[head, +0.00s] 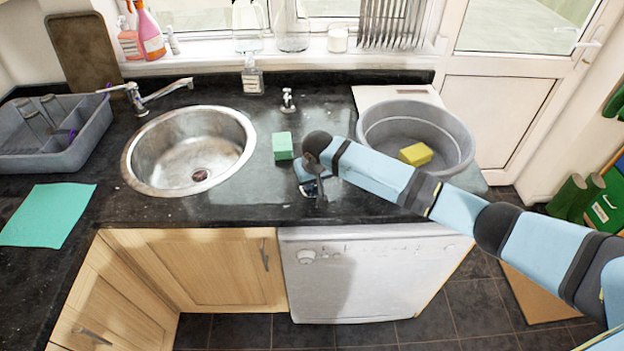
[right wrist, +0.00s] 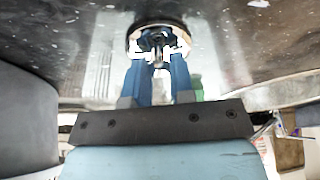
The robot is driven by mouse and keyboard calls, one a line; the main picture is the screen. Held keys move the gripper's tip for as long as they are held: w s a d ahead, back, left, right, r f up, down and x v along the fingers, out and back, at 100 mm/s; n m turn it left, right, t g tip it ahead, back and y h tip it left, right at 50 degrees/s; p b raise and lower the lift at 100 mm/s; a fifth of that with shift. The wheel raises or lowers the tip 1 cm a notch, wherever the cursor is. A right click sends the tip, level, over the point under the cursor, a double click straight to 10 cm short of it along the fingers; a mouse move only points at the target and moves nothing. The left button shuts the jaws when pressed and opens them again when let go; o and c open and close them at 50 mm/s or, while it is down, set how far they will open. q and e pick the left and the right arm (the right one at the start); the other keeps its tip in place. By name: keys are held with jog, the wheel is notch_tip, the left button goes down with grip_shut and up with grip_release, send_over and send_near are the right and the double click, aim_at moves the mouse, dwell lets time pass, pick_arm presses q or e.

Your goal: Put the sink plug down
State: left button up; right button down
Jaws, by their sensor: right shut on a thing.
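The sink plug (right wrist: 158,42) shows in the right wrist view as a round, shiny metal disc with a dark middle, between and just beyond the fingertips. My right gripper (right wrist: 158,68) is shut on it, with a blue finger on each side. In the head view my right gripper (head: 312,190) is low over the dark worktop near its front edge, right of the sink (head: 190,150). There the arm mostly hides the plug. Whether the plug touches the worktop is hard to tell. My left gripper is not in view.
A green sponge (head: 283,146) lies just behind my right gripper. A grey basin (head: 372,128) with a yellow sponge (head: 415,154) stands to the right. A green cloth (head: 48,215) and grey dish rack (head: 85,140) lie left. Worktop between sink and gripper is clear.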

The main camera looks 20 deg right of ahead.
jog(key=c, duration=1)
grip_release()
jog(key=shift+f, duration=0.1)
jog(key=v, duration=1.2)
jog(key=s+a+f+y, duration=0.1)
jog(key=f, duration=0.1)
jog(key=s+a+f, duration=0.2)
jog(key=f, duration=0.1)
jog(key=s+a+f+n+t+y, duration=0.1)
jog(key=s+f, duration=0.1)
jog(key=f, duration=0.1)
jog(key=shift+s+a+f+y+b, duration=0.2)
jog(key=shift+s+a+y+b, duration=0.05)
jog(key=shift+a+y+b, duration=0.1)
jog(key=s+a+f+t+y, duration=0.2)
jog(key=s+f, duration=0.4)
jog(key=s, duration=0.2)
jog(key=s+d+f+t, duration=0.1)
jog(key=s+d, duration=0.1)
jog(key=s, duration=0.3)
jog(key=s+d+f+n+t+h, duration=0.1)
jog(key=s+d+f+t, duration=0.1)
jog(key=s, duration=0.4)
jog(key=s+d+f+t, duration=0.1)
jog(key=s+d+f, duration=0.1)
jog(key=s, duration=0.4)
jog(key=shift+s+d+t+h, duration=0.25)
jog(key=shift+d+t, duration=0.05)
jog(key=shift+t, duration=0.1)
